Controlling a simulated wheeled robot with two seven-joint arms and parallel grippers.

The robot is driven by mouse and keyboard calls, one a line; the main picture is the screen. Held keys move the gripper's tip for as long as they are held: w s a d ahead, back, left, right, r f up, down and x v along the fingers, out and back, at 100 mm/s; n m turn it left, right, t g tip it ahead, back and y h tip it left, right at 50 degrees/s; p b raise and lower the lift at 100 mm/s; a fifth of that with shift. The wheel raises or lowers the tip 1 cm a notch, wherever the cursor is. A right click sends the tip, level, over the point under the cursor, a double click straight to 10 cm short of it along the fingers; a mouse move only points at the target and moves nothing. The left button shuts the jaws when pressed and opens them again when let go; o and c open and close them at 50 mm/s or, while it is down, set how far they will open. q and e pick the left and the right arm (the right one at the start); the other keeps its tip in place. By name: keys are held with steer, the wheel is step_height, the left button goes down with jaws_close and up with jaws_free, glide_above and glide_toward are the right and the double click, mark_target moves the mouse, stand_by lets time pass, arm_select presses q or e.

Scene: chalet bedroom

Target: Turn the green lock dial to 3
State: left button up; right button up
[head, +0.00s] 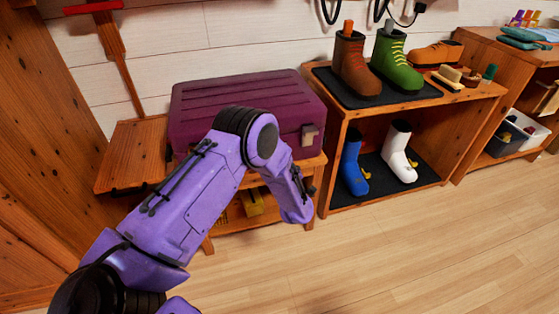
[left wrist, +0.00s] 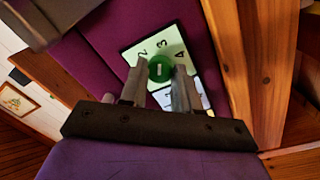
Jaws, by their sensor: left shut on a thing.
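The green lock dial (left wrist: 160,68) sits on a white number plate (left wrist: 133,52) on the purple chest (head: 235,92). In the left wrist view, 2, 3 and 4 are readable around the dial. A short white mark on the dial runs roughly upright, in line with 3; I cannot tell which end is its pointer. My left gripper (left wrist: 158,78) is shut on the dial, one finger on each side. The lower part of the plate is partly hidden by the fingers. In the head view, my purple arm hides the gripper and the dial. My right gripper is not in view.
The chest stands on a low wooden bench (head: 262,214). To its right is a wooden shoe rack (head: 330,195) with brown and green boots on top and blue and white boots inside. A wooden ledge (head: 133,160) lies to the left. The floor in front is clear.

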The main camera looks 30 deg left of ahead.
arm_select(q)
steer(key=o, duration=1.1)
steer(key=shift+c, duration=0.2)
steer(key=p+v, duration=0.1)
steer(key=v, duration=0.9)
steer(key=shift+s+d, duration=0.2)
steer(key=shift+d, duration=0.05)
